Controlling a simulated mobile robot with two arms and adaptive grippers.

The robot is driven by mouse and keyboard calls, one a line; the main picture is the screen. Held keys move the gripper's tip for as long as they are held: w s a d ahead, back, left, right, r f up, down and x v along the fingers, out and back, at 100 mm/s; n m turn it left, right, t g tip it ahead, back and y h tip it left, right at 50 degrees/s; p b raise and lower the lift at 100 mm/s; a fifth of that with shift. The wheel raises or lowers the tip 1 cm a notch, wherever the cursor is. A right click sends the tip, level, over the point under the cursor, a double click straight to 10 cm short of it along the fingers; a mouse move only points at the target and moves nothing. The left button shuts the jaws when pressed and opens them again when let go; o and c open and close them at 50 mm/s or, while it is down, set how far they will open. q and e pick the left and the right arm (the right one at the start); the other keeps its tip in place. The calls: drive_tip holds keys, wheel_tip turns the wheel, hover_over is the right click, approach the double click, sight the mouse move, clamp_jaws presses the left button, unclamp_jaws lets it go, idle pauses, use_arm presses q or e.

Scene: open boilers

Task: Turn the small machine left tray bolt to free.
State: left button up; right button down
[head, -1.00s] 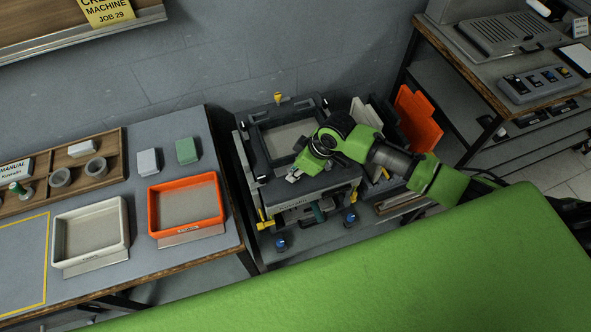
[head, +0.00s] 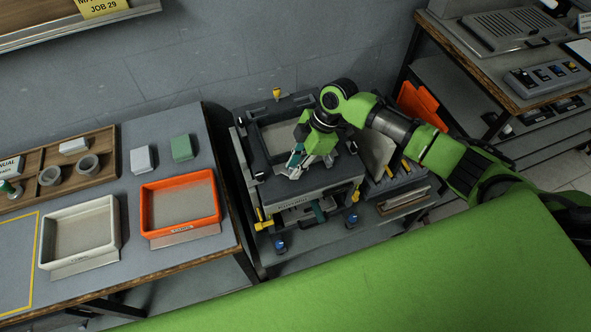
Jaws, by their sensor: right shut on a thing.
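The small machine (head: 320,186) stands on a low bench in the middle of the head view, with a dark frame around a grey plate on top. My right gripper (head: 293,170) points down at the front of its top, left of centre. Its fingers are shut on a small part that they hide, so I cannot tell by sight whether this is the left tray bolt. Yellow handles show at the machine's front left (head: 263,222) and at its back (head: 276,93). Blue knobs (head: 280,246) sit low at its front. My left gripper is not in view.
An orange tray (head: 147,212) and a white tray (head: 44,243) stand on the left table. A rack with an upright light panel (head: 377,152) and an orange panel (head: 418,104) is right of the machine. A control box (head: 545,78) is on the right table.

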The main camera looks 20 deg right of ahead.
drive_tip(key=n+b, duration=0.1)
drive_tip(key=n, duration=0.1)
drive_tip(key=n+g+b, duration=0.1)
drive_tip(key=b, duration=0.1)
drive_tip(key=n+g+b, duration=0.1)
drive_tip(key=n, duration=0.1)
drive_tip(key=shift+w+a+f+n, duration=0.1)
drive_tip(key=shift+w+f+n, duration=0.05)
drive_tip(key=shift+w+n, duration=0.15)
drive_tip(key=shift+n+g+h+b, duration=0.4)
drive_tip(key=shift+n+b, duration=0.4)
drive_tip(key=shift+n, duration=0.25)
drive_tip(key=shift+n+g+h+b, duration=0.3)
drive_tip(key=shift+n+h+b, duration=0.1)
drive_tip(key=shift+n+b, duration=0.55)
drive_tip(key=c, duration=1.9)
unclamp_jaws()
drive_tip(key=v, duration=1.2)
